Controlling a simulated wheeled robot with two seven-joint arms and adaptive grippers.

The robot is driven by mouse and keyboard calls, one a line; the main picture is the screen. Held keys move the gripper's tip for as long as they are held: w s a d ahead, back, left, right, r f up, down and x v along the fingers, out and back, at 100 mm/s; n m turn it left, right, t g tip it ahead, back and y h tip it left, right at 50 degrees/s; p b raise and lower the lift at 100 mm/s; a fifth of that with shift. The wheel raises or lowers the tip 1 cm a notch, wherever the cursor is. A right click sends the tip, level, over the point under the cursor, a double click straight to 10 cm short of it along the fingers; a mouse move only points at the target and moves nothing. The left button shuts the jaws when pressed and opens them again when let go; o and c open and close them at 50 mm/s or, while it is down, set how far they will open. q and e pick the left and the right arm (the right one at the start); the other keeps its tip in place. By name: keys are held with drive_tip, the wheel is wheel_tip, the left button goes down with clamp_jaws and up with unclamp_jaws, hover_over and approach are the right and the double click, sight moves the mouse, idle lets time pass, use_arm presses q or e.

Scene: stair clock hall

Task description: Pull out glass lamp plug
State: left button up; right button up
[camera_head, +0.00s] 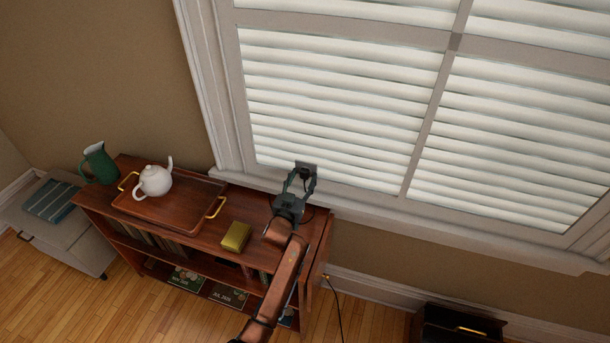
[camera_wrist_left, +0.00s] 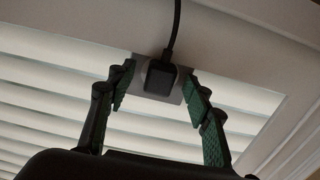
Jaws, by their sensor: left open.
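The black plug (camera_wrist_left: 160,77) sits against a grey socket plate (camera_wrist_left: 139,70) in the left wrist view, with its black cord (camera_wrist_left: 175,30) running to the top of the picture. My left gripper (camera_wrist_left: 158,90) is open, with one green-padded finger on each side of the plug and gaps between. In the head view my left gripper (camera_head: 302,172) reaches over the shelf's right end to the plate (camera_head: 309,167) at the bottom of the window. The plug is hidden there. I see no glass lamp. My right gripper is not in view.
The wooden shelf (camera_head: 190,222) bears a tray (camera_head: 180,205) with a white teapot (camera_head: 154,181), a green jug (camera_head: 100,163) and a yellow box (camera_head: 236,237). A black cord (camera_head: 338,305) hangs right of the shelf. A dark case (camera_head: 455,326) stands at lower right.

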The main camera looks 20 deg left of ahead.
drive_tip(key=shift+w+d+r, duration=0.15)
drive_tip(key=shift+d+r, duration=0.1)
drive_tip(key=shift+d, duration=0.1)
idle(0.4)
use_arm(q)
drive_tip(key=shift+p, duration=0.4)
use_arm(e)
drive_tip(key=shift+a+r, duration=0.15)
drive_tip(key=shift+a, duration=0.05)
use_arm(q)
drive_tip(key=shift+c, duration=0.5)
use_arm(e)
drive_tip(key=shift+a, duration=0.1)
use_arm(q)
drive_tip(key=c, duration=0.6)
clamp_jaws()
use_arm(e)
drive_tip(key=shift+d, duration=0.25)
use_arm(q)
drive_tip(key=shift+s, duration=0.1)
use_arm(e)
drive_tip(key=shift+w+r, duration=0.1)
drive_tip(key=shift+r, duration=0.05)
